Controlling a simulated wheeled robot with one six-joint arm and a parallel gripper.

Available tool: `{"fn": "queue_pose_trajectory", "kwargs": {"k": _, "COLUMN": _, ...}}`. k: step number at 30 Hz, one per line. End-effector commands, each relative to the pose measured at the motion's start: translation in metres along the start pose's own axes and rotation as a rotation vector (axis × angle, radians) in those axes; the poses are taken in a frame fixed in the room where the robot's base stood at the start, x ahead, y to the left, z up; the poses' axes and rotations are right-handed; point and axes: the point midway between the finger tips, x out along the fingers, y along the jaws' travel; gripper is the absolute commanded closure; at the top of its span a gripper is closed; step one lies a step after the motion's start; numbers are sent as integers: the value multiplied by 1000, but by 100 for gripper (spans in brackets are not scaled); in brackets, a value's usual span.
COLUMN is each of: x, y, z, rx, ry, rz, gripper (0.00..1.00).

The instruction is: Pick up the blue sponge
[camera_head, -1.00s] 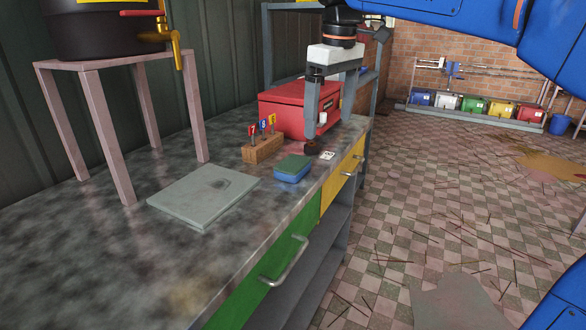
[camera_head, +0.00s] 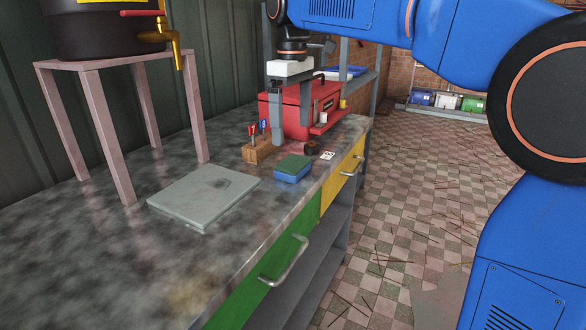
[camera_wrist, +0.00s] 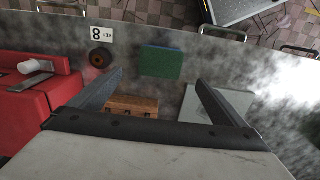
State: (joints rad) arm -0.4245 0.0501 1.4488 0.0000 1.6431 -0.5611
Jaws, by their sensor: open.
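The blue sponge (camera_head: 292,176) has a green top layer and lies flat on the grey bench near its front edge. In the wrist view its green top (camera_wrist: 161,63) shows ahead of my fingertips, roughly centred between them. My gripper (camera_head: 292,137) is open, pointing down and empty. In the head view it is behind the sponge and above the bench, in front of the red toolbox.
A wooden block with tagged tools (camera_head: 257,153) stands left of the sponge, and a grey plate (camera_head: 190,203) lies nearer. A dark round roll (camera_head: 312,149) and a card (camera_head: 327,155) are at right. A red toolbox (camera_head: 325,103) stands behind, a pink stool (camera_head: 100,120) at left.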

Motion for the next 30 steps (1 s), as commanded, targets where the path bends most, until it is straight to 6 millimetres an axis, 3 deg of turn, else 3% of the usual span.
{"fn": "queue_pose_trajectory", "kwargs": {"k": 6, "x": 34, "y": 0, "z": 0, "rx": 0, "ry": -1, "rz": -1, "gripper": 4}}
{"fn": "queue_pose_trajectory", "kwargs": {"k": 16, "x": 57, "y": 0, "z": 1, "rx": 0, "ry": -1, "rz": 0, "gripper": 4}}
{"fn": "queue_pose_trajectory", "kwargs": {"k": 24, "x": 92, "y": -1, "z": 4, "rx": 0, "ry": -2, "rz": -1, "gripper": 4}}
{"fn": "queue_pose_trajectory", "kwargs": {"k": 30, "x": 99, "y": -1, "z": 3, "rx": 0, "ry": 1, "rz": 1, "gripper": 4}}
